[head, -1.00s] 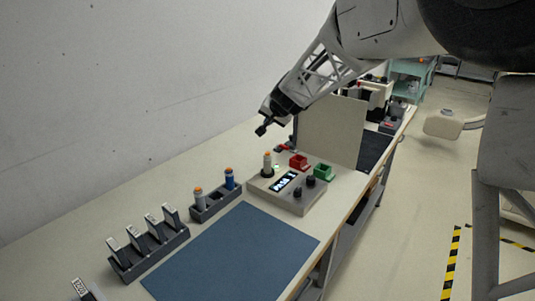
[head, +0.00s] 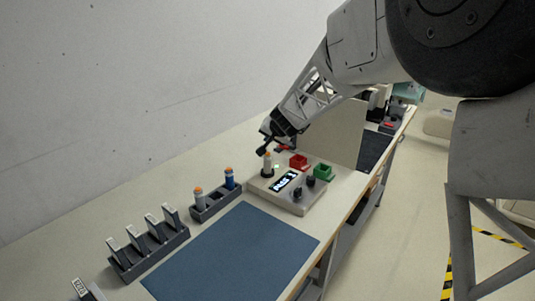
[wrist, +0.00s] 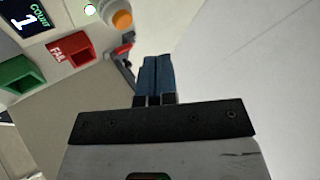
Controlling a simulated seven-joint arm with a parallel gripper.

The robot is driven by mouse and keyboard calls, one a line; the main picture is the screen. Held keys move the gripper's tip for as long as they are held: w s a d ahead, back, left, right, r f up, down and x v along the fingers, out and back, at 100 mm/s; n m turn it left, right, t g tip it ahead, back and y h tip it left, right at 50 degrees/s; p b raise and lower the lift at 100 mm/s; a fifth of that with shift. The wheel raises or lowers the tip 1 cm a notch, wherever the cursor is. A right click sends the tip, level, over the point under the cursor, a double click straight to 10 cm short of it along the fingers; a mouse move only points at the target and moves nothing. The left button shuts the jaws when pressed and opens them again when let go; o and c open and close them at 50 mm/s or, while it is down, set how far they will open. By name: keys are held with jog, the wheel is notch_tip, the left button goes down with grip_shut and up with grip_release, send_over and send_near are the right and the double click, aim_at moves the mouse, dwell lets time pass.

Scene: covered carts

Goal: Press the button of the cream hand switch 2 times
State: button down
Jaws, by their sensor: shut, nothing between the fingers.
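The cream hand switch (head: 267,164) stands upright in the grey console, with an orange button on top. In the wrist view its orange button (wrist: 121,19) shows at the upper middle, with a little of its cream body beside it. My gripper (head: 262,151) is shut and empty, its tips close to the button in the head view. In the wrist view the shut fingers (wrist: 157,62) point up the picture, right of and below the button, with a gap in the picture. Whether they touch it I cannot tell. The console display (wrist: 30,17) reads COUNT 1.
A red FAIL bin (wrist: 72,50) and a green bin (head: 323,171) sit on the console beside the switch. Black knobs (head: 309,181) stand at its front. A rack (head: 215,206) holds two other orange-topped switches. A beige panel (head: 335,133) stands behind. The blue mat (head: 235,250) is clear.

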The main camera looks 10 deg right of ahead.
aim_at(269, 153)
jog(key=shift+f, duration=1.05)
jog(key=shift+f, duration=0.2)
dwell(1.3)
jog(key=shift+f, duration=0.25)
jog(key=shift+f, duration=0.4)
dwell(1.2)
jog(key=shift+r, duration=0.8)
dwell(0.3)
jog(key=shift+r, duration=2.5)
